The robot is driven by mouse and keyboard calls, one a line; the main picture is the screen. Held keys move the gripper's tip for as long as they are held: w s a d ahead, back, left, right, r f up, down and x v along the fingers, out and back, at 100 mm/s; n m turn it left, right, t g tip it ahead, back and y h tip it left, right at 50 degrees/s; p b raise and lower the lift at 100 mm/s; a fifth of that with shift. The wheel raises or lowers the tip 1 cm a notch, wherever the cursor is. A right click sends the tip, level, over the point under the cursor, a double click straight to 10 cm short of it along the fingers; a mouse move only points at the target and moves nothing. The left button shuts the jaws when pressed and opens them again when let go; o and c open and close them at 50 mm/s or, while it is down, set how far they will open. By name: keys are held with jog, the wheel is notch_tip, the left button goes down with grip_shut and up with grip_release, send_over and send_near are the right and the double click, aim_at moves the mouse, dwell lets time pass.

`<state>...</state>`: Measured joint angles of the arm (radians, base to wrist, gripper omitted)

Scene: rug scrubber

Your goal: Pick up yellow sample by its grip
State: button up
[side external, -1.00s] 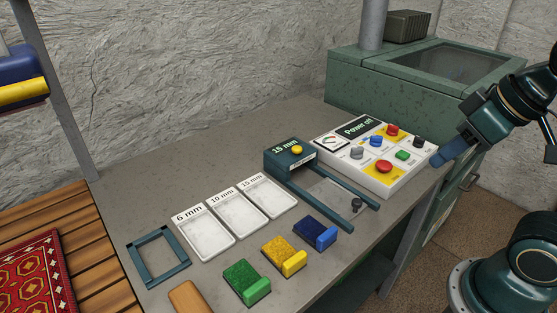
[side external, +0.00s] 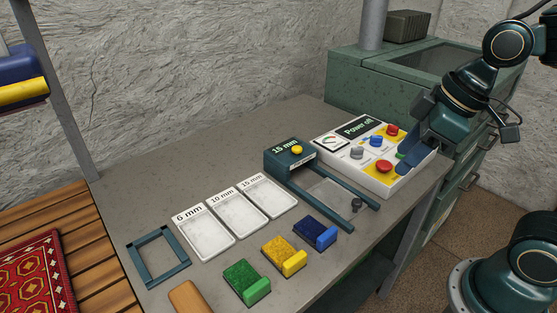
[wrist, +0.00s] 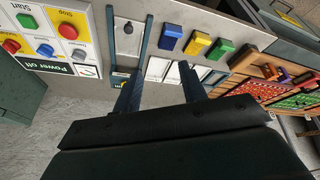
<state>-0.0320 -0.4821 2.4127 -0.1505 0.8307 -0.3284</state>
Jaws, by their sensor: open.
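The yellow sample (side external: 279,249) lies on the grey bench between the green and blue samples, with its bright yellow grip (side external: 294,263) toward the bench's front edge. The yellow sample also shows in the wrist view (wrist: 198,43), at the top centre beyond my fingers. My gripper (side external: 412,152) is above the right part of the control panel, well to the right of the yellow sample. In the wrist view my gripper (wrist: 162,92) has its two fingers apart with nothing between them.
The blue sample (side external: 311,229) and green sample (side external: 241,278) flank the yellow one. A 15 mm gauge (side external: 291,158) with two rails, three labelled trays (side external: 236,238) and a square frame (side external: 160,257) lie behind and left. The panel (side external: 375,181) reads "Power off".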

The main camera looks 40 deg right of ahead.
jog(key=w+a+f+n+g+y, duration=0.3)
jog(key=w+a+f+n, duration=0.5)
jog(key=n, duration=0.4)
jog(key=shift+w+a+f+g, duration=0.25)
jog(key=shift+a+f+g, duration=0.35)
jog(key=shift+a, duration=0.6)
jog(key=shift+f, duration=0.1)
send_over(295, 259)
jog(key=d, duration=0.3)
notch_tip(295, 259, down, 8)
jog(key=shift+a+r, duration=0.15)
jog(key=shift+a+x, duration=0.1)
jog(key=shift+x, duration=1.2)
jog(key=shift+a+x, duration=0.15)
jog(key=shift+x, duration=1.1)
jog(key=shift+r, duration=0.1)
